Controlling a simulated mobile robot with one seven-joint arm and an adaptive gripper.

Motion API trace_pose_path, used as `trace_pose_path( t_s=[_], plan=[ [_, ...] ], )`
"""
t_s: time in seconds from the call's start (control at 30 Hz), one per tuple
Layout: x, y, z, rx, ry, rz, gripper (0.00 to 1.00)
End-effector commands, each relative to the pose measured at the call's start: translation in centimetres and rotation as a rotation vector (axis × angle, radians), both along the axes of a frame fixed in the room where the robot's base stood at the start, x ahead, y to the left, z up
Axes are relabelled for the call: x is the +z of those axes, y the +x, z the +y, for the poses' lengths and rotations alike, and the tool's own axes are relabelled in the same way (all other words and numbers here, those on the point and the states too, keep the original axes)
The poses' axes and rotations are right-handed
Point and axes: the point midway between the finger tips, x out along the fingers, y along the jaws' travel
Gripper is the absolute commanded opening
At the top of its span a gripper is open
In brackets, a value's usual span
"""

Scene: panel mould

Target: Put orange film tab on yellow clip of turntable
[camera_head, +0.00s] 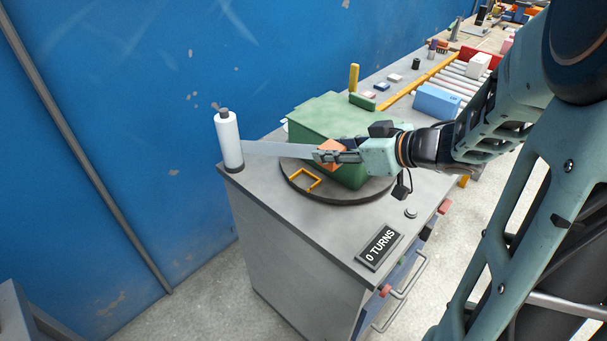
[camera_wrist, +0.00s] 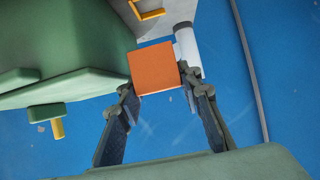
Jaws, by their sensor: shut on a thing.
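My gripper (camera_head: 336,156) is shut on the orange film tab (camera_head: 328,147), a flat square piece. In the wrist view the tab (camera_wrist: 155,68) sits between my two fingertips. A pale film strip (camera_head: 280,150) runs from the tab left to a white roll (camera_head: 228,138) standing upright at the bench corner. The yellow clip (camera_head: 304,180) lies on the near left part of the dark round turntable (camera_head: 345,213), below and left of the tab and apart from it. In the wrist view the clip (camera_wrist: 148,12) shows at the top edge.
A green block-shaped load (camera_head: 335,113) stands on the turntable, close behind and below my gripper. A sign reading "0 TURNS" (camera_head: 379,247) and a button (camera_head: 411,212) are at the bench's front. A blue box (camera_head: 436,101) and rollers lie to the right.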

Motion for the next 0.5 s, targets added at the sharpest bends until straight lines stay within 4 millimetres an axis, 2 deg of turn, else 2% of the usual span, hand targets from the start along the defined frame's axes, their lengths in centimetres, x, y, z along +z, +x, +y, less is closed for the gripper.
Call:
trace_pose_path(
  t_s=[0.03, 0.1, 0.23, 0.37, 0.5],
  plan=[
    [-1.1, 0.7, 1.2, 0.005, 0.0, 0.0, 0.08],
    [-1.9, 1.7, 2.6, 0.005, 0.001, 0.001, 0.08],
    [-4.5, 2.9, 4.0, 0.001, 0.001, 0.003, 0.08],
    [-5.8, 3.7, 5.0, 0.0, 0.002, 0.002, 0.08],
    [-6.3, 4.1, 5.4, -0.001, 0.001, 0.0, 0.08]
  ],
)
